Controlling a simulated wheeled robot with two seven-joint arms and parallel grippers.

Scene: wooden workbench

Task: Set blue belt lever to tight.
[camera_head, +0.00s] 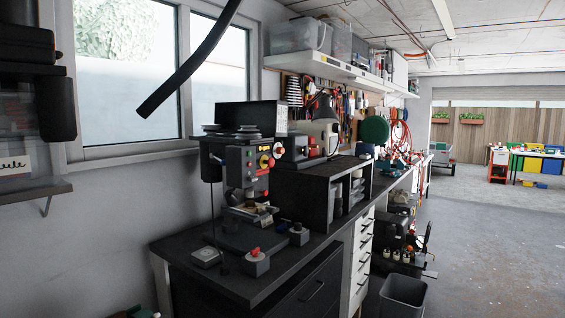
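A bench machine that looks like a drill press (243,165) stands on the dark workbench (205,275), left of the middle. Its front panel (262,160) carries red and yellow controls. A small grey box with a red knob (256,262) sits near the bench's front edge. A similar small box (298,235) sits behind it to the right. A flat grey block (206,257) lies to the left. I cannot make out a blue belt lever at this size. Neither of my grippers shows.
A dark tube (190,62) hangs across the window at the upper left. A dark shelf (35,188) juts from the left wall. Drawers (361,255) and a grey bin (402,296) stand below the bench. The floor (490,260) at the right is clear.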

